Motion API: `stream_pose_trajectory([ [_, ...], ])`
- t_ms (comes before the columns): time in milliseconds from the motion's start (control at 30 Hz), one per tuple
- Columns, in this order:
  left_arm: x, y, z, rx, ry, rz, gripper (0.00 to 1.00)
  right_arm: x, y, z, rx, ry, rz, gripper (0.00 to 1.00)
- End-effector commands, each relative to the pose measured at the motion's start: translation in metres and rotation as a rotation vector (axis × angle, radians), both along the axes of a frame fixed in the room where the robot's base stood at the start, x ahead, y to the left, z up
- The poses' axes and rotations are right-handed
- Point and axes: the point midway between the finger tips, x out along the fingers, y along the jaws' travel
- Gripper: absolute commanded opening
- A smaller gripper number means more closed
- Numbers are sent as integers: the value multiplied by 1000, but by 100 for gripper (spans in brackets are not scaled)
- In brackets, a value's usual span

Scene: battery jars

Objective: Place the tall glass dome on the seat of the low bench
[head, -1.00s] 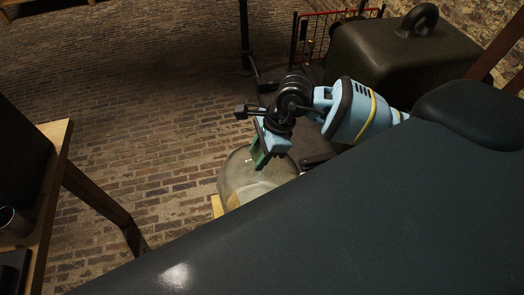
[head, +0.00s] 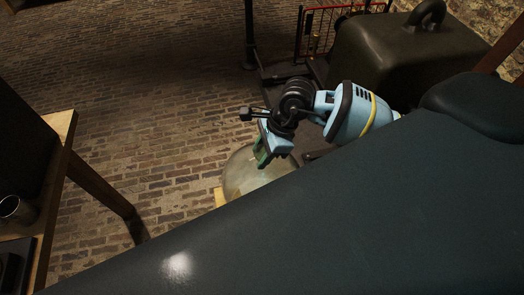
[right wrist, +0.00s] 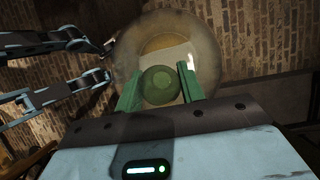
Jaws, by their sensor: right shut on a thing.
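The glass dome (head: 240,172) is clear and rounded, partly hidden behind the dark surface in the foreground of the head view. My right gripper (head: 262,160) is above it, fingers pointing down. In the right wrist view the dome (right wrist: 126,58) fills the upper middle, and its round knob (right wrist: 160,85) sits between the green fingers of my right gripper (right wrist: 158,88), which is shut on it. A pale wooden edge (head: 219,197), perhaps the low bench, shows beside the dome's lower left. I cannot tell whether the dome touches it.
A wooden table (head: 58,150) with a metal cup (head: 12,208) stands at the left. A large dark weight-like block (head: 395,55) and a red railing (head: 325,14) are at the back right. Open brick floor (head: 150,110) lies between.

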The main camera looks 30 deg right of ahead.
Motion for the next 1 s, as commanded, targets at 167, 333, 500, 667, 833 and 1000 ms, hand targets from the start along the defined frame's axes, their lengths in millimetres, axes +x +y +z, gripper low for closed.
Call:
stream_pose_trajectory([
  [167,-3,-1,-3,-1,7,1,69,-2,-1,-9,-6,11,-1,0],
  [333,-3,-2,-4,-4,10,3,69,-3,-3,-14,-10,15,-1,0],
  [500,-3,-2,-4,-6,10,5,69,-7,-5,-20,-20,28,-1,50],
  [667,-4,-2,-4,-6,10,5,69,-7,-5,-20,-19,31,-1,61],
  [833,-3,-2,-4,-5,10,4,69,-7,-4,-20,-17,31,-1,61],
  [1000,0,-2,-1,-5,2,4,69,-7,-3,-14,-15,30,0,61],
])
